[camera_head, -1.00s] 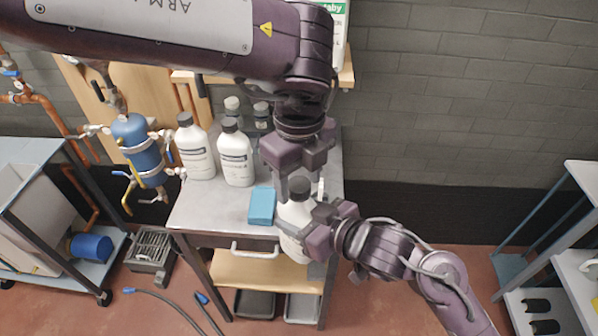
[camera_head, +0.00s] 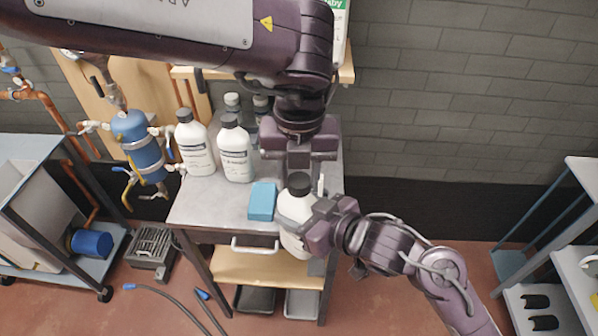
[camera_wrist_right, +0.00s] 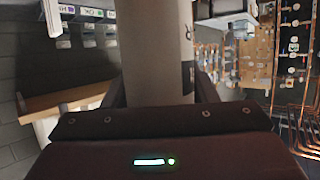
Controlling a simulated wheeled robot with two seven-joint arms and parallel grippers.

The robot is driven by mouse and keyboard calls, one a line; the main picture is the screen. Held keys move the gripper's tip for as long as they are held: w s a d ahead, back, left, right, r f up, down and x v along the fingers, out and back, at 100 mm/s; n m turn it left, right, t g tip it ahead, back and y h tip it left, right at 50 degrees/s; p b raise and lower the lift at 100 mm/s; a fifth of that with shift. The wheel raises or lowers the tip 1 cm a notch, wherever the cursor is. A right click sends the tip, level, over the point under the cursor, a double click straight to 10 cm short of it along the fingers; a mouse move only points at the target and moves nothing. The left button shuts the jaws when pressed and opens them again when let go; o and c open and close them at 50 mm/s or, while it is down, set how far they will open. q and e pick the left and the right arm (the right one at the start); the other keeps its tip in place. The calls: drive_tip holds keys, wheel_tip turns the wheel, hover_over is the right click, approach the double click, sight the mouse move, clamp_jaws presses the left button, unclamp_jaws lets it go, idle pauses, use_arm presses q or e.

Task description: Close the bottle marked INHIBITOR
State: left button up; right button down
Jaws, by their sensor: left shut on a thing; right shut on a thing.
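A white bottle (camera_head: 295,212) with a black cap (camera_head: 299,182) stands near the front right of the bench top. My right gripper (camera_head: 312,232) is shut on the body of this white bottle from the right. In the right wrist view the pale bottle (camera_wrist_right: 158,60) stands between the fingers. My left gripper (camera_head: 299,170) points down over the bottle, its fingers shut at the black cap. Two more white bottles with black caps, one on the left (camera_head: 195,148) and one nearer (camera_head: 236,155), stand at the back left. The held bottle's label is hidden, and the other labels are too small to read surely.
A blue block (camera_head: 262,201) lies on the grey bench top (camera_head: 215,205) beside the held bottle. Smaller grey bottles (camera_head: 233,104) stand behind. A blue vessel with pipes (camera_head: 137,145) is at the left. Open floor lies right of the bench.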

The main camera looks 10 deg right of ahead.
use_arm(q)
drive_tip(key=o, duration=1.1)
drive_tip(key=shift+o, duration=0.2)
wheel_tip(320, 180, up, 12)
drive_tip(key=shift+d, duration=0.1)
